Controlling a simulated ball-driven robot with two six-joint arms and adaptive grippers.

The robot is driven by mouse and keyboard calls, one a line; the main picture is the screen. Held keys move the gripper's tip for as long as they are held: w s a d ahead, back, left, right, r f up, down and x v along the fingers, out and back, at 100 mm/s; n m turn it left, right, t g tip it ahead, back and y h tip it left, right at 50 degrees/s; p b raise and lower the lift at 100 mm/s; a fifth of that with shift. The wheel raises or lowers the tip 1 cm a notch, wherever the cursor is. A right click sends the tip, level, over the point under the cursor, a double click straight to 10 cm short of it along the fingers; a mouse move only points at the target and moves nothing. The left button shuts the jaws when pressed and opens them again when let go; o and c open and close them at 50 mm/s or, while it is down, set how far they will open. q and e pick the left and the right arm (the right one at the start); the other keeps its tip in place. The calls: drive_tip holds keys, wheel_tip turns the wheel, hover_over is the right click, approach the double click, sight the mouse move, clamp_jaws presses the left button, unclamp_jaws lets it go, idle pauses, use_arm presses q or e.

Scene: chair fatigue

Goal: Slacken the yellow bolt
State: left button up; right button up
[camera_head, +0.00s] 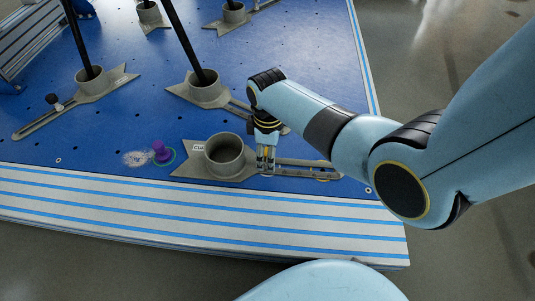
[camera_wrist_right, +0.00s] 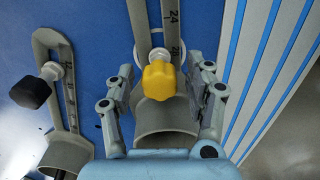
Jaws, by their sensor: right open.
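The yellow bolt (camera_wrist_right: 159,80) has a lobed knob and sits on the slotted arm of a grey bracket (camera_wrist_right: 165,118), in the middle of the right wrist view. My right gripper (camera_wrist_right: 166,72) is open, with one finger on either side of the knob and visible gaps between them. In the head view my right gripper (camera_head: 266,160) points down at the bracket (camera_head: 200,172), just right of its round cup. There the gripper hides the bolt's knob. My left gripper is not in view.
Other brackets hold black poles (camera_head: 188,40). A black knob (camera_wrist_right: 32,92) is on a neighbouring bracket. The striped table edge (camera_head: 200,215) is close in front.

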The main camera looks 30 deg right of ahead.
drive_tip(key=shift+w+r+m+p, duration=0.1)
drive_tip(key=shift+r+m+p, duration=0.1)
drive_tip(key=shift+m, duration=0.35)
drive_tip(key=shift+r+m+p, duration=0.1)
drive_tip(key=shift+m+p, duration=0.1)
drive_tip(key=shift+m, duration=0.35)
drive_tip(key=shift+f+m, duration=0.15)
drive_tip(key=shift+m, duration=0.25)
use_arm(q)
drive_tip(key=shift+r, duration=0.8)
use_arm(e)
drive_tip(key=shift+f, duration=0.1)
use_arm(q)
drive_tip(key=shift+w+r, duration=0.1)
use_arm(e)
drive_tip(key=m+p, duration=0.1)
drive_tip(key=m, duration=0.1)
drive_tip(key=shift+m, duration=1.1)
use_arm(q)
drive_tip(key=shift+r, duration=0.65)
